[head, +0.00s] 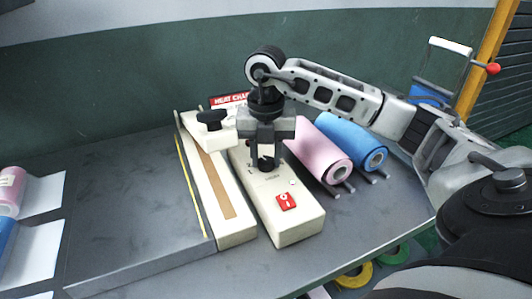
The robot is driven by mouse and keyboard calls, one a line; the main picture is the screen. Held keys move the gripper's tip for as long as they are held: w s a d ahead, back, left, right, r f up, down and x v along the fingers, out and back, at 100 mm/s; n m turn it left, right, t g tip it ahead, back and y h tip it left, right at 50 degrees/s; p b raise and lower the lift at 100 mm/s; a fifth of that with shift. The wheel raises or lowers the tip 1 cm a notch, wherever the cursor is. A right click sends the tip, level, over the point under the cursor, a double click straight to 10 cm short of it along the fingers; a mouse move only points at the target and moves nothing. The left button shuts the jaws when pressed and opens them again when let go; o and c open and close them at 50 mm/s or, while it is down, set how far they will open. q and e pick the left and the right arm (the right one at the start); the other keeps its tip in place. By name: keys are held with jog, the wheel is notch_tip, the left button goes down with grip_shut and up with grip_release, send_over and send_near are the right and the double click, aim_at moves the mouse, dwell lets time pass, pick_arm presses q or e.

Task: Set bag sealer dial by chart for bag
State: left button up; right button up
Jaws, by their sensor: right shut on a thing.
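The bag sealer (236,230) is a long cream unit on the grey bench. It has a brown strip along its bed, a black knob on its raised arm, and a control box (291,227) with a red switch (286,201). My right gripper (266,165) points down over the control box and is shut on the small black dial (267,163). The gripper hides most of the dial and its marks. The heat chart (229,99) has a red header and stands behind the sealer. The arm and sealer hide most of it. My left gripper is out of view.
A pink roll (318,148) and a blue roll (352,140) lie on a rack right of the sealer. Another pink roll (11,188) and white sheets (38,200) are at the far left. A blue hand truck (432,85) stands beyond the bench.

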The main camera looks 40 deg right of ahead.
aim_at(266, 160)
jog(key=shift+r, duration=0.1)
dwell(0.4)
jog(key=o, duration=1)
jog(key=shift+c, duration=0.2)
pick_arm(q)
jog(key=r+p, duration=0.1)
jog(key=p, duration=0.3)
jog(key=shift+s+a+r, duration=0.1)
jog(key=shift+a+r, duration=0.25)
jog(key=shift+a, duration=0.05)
pick_arm(e)
notch_tip(266, 160, up, 16)
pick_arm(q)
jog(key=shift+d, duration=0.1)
